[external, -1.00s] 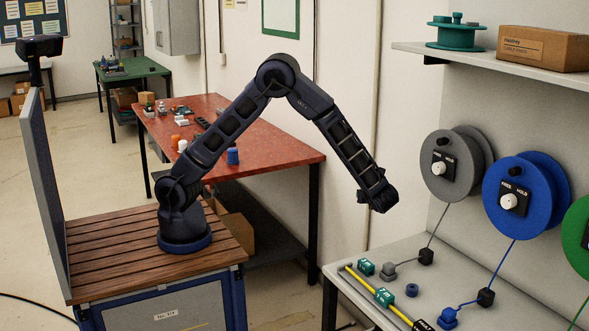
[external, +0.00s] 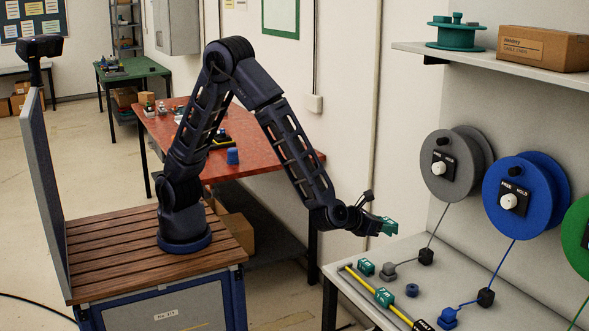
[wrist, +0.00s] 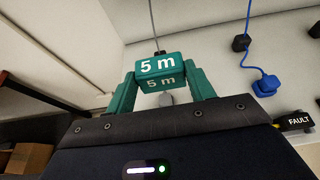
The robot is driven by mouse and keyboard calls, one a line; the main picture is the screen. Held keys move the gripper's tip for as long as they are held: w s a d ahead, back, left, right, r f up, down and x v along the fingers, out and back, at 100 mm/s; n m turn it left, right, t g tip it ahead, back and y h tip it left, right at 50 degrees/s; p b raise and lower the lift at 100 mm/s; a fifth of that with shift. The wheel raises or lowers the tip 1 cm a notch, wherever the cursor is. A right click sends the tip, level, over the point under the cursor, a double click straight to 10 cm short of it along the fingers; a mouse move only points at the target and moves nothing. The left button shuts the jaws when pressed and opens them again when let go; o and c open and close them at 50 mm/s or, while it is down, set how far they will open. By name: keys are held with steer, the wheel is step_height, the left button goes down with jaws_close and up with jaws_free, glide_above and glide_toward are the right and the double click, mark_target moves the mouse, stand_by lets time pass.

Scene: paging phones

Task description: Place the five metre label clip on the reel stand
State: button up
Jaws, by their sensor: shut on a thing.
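The five metre label clip (wrist: 160,66) is a teal block with white "5 m" lettering. My gripper (wrist: 160,82) is shut on it, a finger at each side, with the lettering facing the wrist camera. In the external view the clip (external: 388,226) is held in the air above the back left edge of the grey bench (external: 438,308). A teal reel-shaped stand (external: 456,36) with small pieces on top sits on the upper shelf, well above and right of my gripper; I cannot tell whether it is the reel stand. My gripper touches neither bench nor shelf.
Grey (external: 452,165) and blue (external: 516,197) cable reels hang on the wall panel, cables running down to the bench. Two more teal clips (external: 366,267) (external: 384,297), a yellow rod (external: 360,281) and plugs lie on the bench. A cardboard box (external: 543,48) is on the shelf.

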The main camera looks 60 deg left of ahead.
step_height(320, 180, down, 20)
steer(key=shift+r, duration=0.1)
stand_by(0.7)
steer(key=o, duration=1)
